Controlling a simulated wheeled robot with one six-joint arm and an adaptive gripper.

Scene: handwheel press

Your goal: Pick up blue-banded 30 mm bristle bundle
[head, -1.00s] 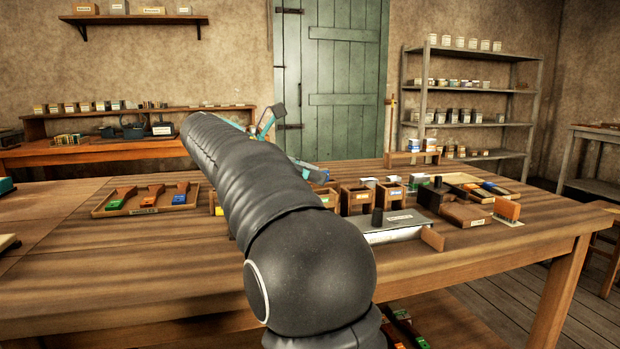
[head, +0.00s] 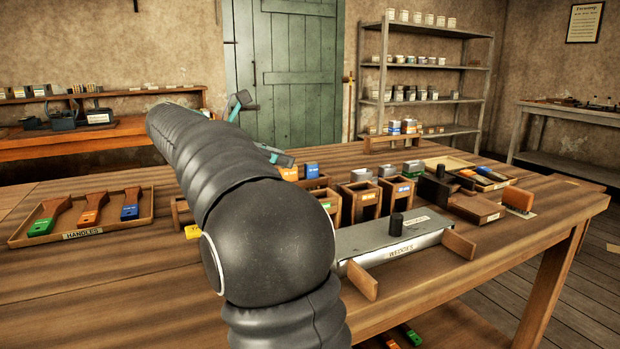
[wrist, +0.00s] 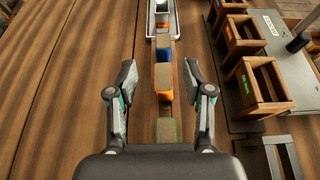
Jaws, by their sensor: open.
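In the wrist view a row of bristle bundles runs up the middle. The blue-banded bundle (wrist: 163,48) has a tan top and a blue side, beyond an orange-banded bundle (wrist: 163,80). A green-edged bundle (wrist: 167,130) is nearest me. My gripper (wrist: 158,72) is open and empty, its two fingers on either side of the row, level with the orange one. In the head view the blue-banded bundle (head: 311,170) stands beside the orange-banded one (head: 288,173). My gripper (head: 258,130) shows partly there behind my arm. Bundle sizes cannot be read.
Wooden boxes (wrist: 232,37) stand right of the row, close to my right finger. A grey tray labelled wedges (head: 390,238) lies nearer the table's front edge. A handles tray (head: 85,228) lies at the left.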

